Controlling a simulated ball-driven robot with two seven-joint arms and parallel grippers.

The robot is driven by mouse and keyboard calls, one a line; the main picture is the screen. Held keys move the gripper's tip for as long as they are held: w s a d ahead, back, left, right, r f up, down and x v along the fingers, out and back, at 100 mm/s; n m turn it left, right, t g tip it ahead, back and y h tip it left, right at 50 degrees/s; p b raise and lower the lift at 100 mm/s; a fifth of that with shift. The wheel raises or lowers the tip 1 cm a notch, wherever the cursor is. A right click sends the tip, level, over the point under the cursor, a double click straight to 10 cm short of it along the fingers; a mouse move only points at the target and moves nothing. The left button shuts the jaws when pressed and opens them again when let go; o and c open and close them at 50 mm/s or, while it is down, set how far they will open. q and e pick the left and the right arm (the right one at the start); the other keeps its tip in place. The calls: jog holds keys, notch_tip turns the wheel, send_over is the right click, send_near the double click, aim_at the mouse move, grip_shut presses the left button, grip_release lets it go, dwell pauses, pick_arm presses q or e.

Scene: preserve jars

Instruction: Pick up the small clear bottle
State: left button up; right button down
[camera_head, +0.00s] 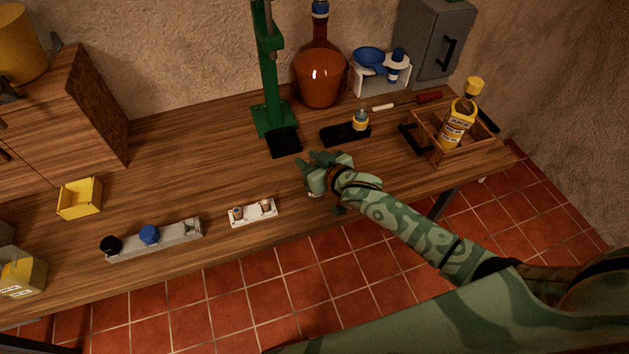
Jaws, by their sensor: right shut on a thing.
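My right gripper (318,178) reaches in from the right over the front middle of the wooden table. A white holder (254,213) with small pale items lies to the left of the gripper. My left gripper is out of view.
A green press (268,70) and an amber flask (320,76) stand behind. A wooden crate (462,153) with a labelled bottle (457,122) is at the right. A grey rack (180,238) and yellow bin (79,198) are left. The table's middle left is clear.

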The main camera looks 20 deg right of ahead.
jog(key=shift+s+f, duration=0.2)
jog(key=shift+f, duration=0.2)
notch_tip(320, 180, up, 3)
jog(key=shift+w+r+p, duration=0.1)
jog(key=shift+p, duration=0.45)
jog(key=s+d+r+m+h+p, duration=0.1)
jog(key=s+d+r, duration=0.3)
jog(key=s+r, duration=0.15)
jog(key=s+d+r+p, duration=0.1)
jog(key=s+d+r, duration=0.3)
jog(key=s, duration=0.3)
jog(key=w+a+r+m+h+b, duration=0.1)
jog(key=b, duration=0.3)
jog(key=w+a+r+m+h+b, duration=0.1)
jog(key=r+h+b, duration=0.1)
jog(key=b, duration=0.3)
jog(key=shift+w+a+r+m+t, duration=0.1)
jog(key=shift+w+a+m+t, duration=0.1)
jog(key=shift+m+t, duration=0.2)
jog(key=shift+s, duration=0.1)
